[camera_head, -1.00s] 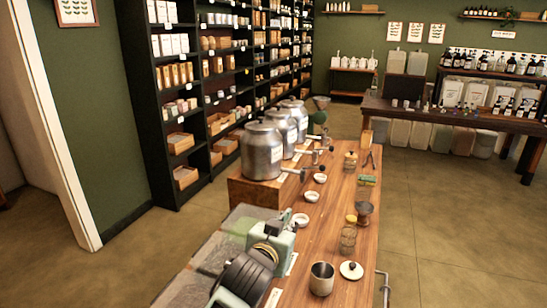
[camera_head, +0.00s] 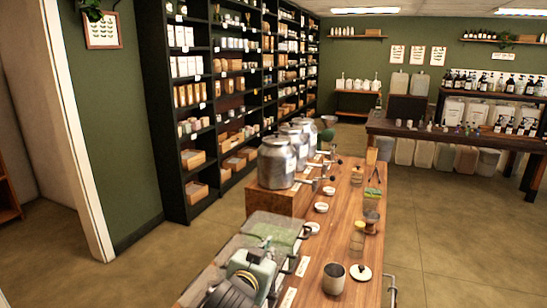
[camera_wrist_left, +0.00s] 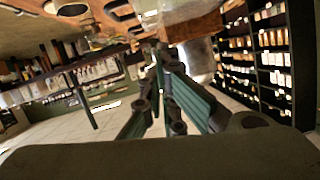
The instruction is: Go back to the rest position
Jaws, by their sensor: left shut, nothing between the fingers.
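My left gripper (camera_head: 265,246) shows low in the head view, pale green with a dark wrist behind it. It is above the near left side of the wooden bench (camera_head: 318,245), close to a clear-topped container (camera_head: 262,222). In the left wrist view my left gripper's greenish fingers (camera_wrist_left: 158,50) are closed together with nothing between them. The bench appears at the top of that tilted view. My right gripper is in neither view.
A steel cup (camera_head: 334,280) and a white lid (camera_head: 360,272) stand right of my gripper. Steel canisters (camera_head: 276,165) stand farther back on a wooden block. Tall dark shelves (camera_head: 190,125) line the left wall. The floor (camera_head: 445,245) right of the bench is clear.

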